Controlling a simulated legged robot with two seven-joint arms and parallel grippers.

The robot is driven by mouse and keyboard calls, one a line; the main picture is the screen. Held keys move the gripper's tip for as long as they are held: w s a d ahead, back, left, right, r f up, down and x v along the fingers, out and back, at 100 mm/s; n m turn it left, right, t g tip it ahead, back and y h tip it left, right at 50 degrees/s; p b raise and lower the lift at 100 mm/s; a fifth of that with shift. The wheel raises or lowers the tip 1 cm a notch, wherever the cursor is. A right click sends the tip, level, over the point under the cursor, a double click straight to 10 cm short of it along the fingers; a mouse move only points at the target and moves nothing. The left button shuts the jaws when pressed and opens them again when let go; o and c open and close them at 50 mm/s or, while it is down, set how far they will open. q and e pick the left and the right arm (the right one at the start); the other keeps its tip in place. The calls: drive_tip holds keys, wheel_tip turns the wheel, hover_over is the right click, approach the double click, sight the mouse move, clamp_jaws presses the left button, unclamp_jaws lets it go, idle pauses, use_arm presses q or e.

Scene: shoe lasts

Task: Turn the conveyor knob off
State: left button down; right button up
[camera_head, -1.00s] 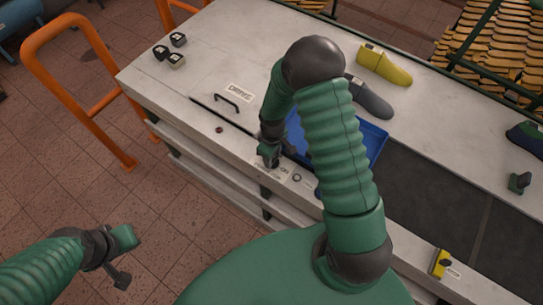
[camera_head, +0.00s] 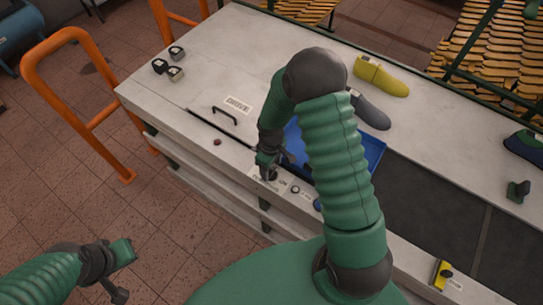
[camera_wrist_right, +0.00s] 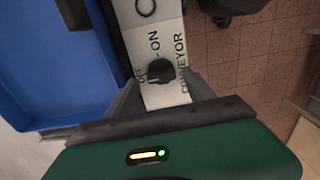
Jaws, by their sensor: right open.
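The conveyor knob (camera_wrist_right: 160,72) is small and black in the right wrist view. It sits on a white plate (camera_wrist_right: 160,95) lettered OFF, ON and CONVEYOR. My right gripper (camera_wrist_right: 160,88) is open, with one finger on each side of the knob; I cannot tell whether they touch it. In the head view my right gripper (camera_head: 268,174) is down at the bench's near edge, over the label strip, and hides most of the knob. My left gripper (camera_head: 117,272) hangs over the floor at lower left, away from the bench; its jaw opening is unclear.
A blue tray (camera_head: 373,148) lies beside my right arm. A dark conveyor belt (camera_head: 430,205) runs to the right. A grey shoe last (camera_head: 370,112) and a yellow one (camera_head: 382,77) lie behind. A black handle (camera_head: 225,113) and orange rail (camera_head: 80,110) are at left.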

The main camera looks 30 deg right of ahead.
sight(272, 171)
wheel_tip(272, 171, up, 16)
drive_tip(key=b, duration=0.1)
drive_tip(key=shift+f+b, duration=0.25)
drive_tip(key=shift+b, duration=0.1)
drive_tip(key=shift+s, duration=0.15)
drive_tip(key=s+a+f+m+t+b, duration=0.2)
drive_tip(key=s+a+f+m+b, duration=0.2)
drive_tip(key=s, duration=0.5)
drive_tip(key=a+f+b, duration=0.1)
drive_tip(key=a+f, duration=0.1)
drive_tip(key=a, duration=0.1)
drive_tip(key=shift+a+f+m+t+b, duration=0.25)
drive_tip(key=shift+f+m+t+b, duration=0.05)
drive_tip(key=shift+s+r, duration=0.1)
drive_tip(key=shift+s, duration=0.05)
drive_tip(key=shift+a, duration=0.2)
